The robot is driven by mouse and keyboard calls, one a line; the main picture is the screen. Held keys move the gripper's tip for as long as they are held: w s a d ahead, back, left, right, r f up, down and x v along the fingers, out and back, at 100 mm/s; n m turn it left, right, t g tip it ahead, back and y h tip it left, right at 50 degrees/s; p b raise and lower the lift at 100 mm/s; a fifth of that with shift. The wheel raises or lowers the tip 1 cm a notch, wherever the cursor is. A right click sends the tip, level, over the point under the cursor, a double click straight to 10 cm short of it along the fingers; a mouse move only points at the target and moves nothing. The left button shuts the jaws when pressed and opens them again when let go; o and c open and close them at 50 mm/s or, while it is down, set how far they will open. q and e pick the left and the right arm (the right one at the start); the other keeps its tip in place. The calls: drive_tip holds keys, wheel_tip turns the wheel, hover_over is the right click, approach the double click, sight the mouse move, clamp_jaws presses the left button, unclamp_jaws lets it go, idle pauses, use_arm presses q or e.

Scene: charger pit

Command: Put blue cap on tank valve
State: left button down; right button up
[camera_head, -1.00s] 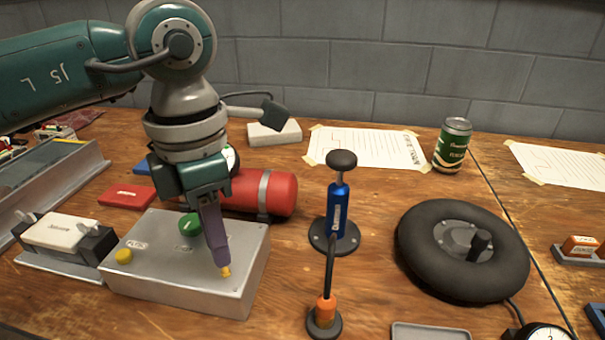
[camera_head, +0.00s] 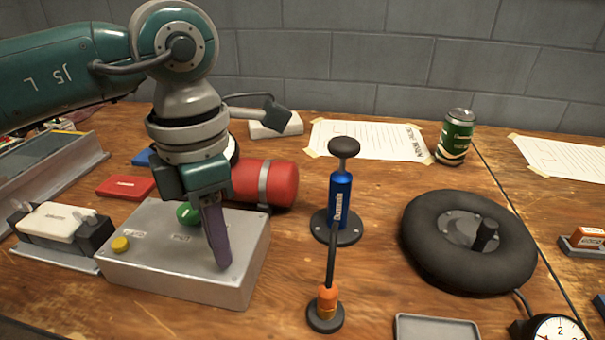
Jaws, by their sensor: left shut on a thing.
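My left gripper (camera_head: 220,262) points down at the right part of a grey metal valve box (camera_head: 165,269). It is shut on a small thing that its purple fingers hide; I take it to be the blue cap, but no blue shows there. The fingertips are at or just above the box top, and I cannot tell whether they touch. The tank valve under them is hidden. A yellow cap (camera_head: 120,244) sits at the box's left, and a green cap (camera_head: 187,212) sits in the middle behind the fingers. My right gripper is out of view.
A red cylinder (camera_head: 278,184) lies behind the box. A blue pump (camera_head: 340,200) with a hose stands to the right. A black tyre (camera_head: 425,250), a grey tray (camera_head: 447,328) and a gauge (camera_head: 556,330) are farther right. A white charger (camera_head: 55,222) stands at left.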

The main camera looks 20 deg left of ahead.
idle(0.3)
use_arm(q)
drive_tip(key=c, duration=0.7)
unclamp_jaws()
drive_tip(key=shift+o, duration=0.2)
wheel_tip(320, 180, up, 10)
drive_tip(key=p, duration=0.1)
drive_tip(key=shift+f, duration=0.1)
